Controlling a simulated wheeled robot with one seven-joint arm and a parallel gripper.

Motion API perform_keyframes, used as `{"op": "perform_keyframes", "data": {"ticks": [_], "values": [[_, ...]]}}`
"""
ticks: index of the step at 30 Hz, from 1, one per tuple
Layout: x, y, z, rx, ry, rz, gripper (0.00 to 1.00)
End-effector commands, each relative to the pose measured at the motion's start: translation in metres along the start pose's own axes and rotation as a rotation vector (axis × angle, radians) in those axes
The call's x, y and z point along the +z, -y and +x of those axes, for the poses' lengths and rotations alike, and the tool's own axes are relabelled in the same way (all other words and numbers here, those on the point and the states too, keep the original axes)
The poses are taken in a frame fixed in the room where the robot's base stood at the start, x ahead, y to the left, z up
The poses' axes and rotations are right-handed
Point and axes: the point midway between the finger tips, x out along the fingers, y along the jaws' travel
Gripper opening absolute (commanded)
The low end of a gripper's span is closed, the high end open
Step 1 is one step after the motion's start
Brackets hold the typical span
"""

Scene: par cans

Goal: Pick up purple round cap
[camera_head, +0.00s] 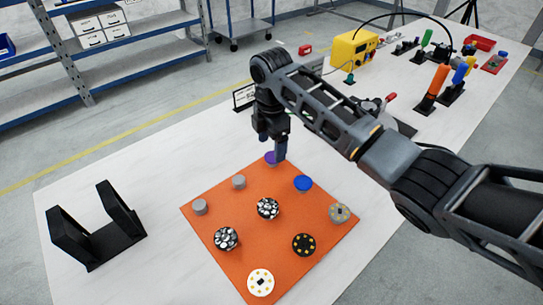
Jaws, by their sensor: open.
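The purple round cap (270,158) is at the far corner of the orange mat (212,246). It is partly hidden by my gripper (280,154), which points down over that corner. The fingers are at or right beside the cap, and the gap between them is hard to make out. My gripper is open. I cannot tell whether a finger touches the cap.
A blue cap (303,183), grey caps (239,181) and several patterned discs (225,238) share the mat. A black bracket (96,236) stands left. A yellow box (353,50) and coloured-handled tools (432,88) stand farther back.

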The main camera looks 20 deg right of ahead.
Motion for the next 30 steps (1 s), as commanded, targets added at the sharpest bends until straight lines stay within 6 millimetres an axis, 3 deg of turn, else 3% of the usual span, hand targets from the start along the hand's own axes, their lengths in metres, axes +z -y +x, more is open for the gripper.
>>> {"op": "perform_keyframes", "data": {"ticks": [8,30], "values": [[-0.001,0.001,0.028,-0.001,0.001,0.001,0.8],[-0.001,0.001,0.033,0.0,0.001,0.002,0.8]]}}
